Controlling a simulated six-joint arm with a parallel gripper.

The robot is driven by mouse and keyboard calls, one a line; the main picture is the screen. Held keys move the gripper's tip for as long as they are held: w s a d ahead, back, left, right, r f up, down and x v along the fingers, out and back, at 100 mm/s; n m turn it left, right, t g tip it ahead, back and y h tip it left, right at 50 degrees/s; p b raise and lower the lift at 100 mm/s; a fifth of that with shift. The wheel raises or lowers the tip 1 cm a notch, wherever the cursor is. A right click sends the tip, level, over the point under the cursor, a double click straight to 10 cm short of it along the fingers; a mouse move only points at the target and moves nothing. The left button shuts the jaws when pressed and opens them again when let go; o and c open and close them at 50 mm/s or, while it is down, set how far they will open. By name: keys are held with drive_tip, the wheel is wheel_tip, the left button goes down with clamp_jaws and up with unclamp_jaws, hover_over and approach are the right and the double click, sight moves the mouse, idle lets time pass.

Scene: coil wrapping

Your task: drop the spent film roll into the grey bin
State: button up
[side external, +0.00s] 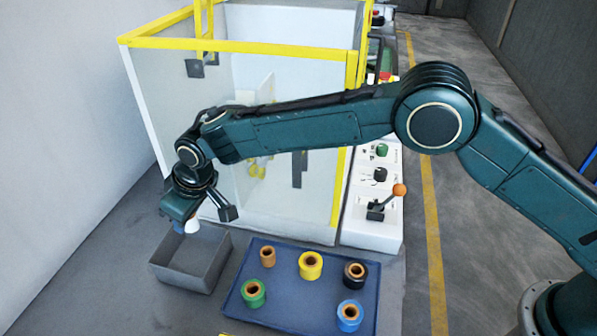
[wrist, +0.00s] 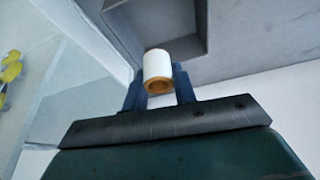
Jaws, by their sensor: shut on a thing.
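My gripper (wrist: 160,88) is shut on a white roll with an orange-brown core, the spent film roll (wrist: 157,64). In the side external view the roll (side external: 192,226) shows as a small white patch below my gripper (side external: 187,222). The grey bin (side external: 216,272) is an open box on the floor, left of the blue tray. The roll is above the bin's back left part and looks clear of its walls. In the wrist view part of the bin (wrist: 204,30) shows at the top, beyond the roll. The bin's inside looks empty where it can be seen.
A blue tray (side external: 285,310) right of the bin holds several coloured rolls, among them a green roll (side external: 253,293) and a yellow roll (side external: 311,265). A clear-walled enclosure with a yellow frame (side external: 240,44) stands behind. A white control panel (side external: 372,232) with an orange-knobbed lever is at its right.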

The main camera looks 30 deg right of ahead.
drive_tip(key=shift+f, duration=2.95)
drive_tip(key=o, duration=1)
drive_tip(key=shift+r, duration=0.2)
drive_tip(key=v, duration=1.3)
drive_tip(key=shift+s+d+r, duration=0.1)
drive_tip(key=shift+r, duration=0.1)
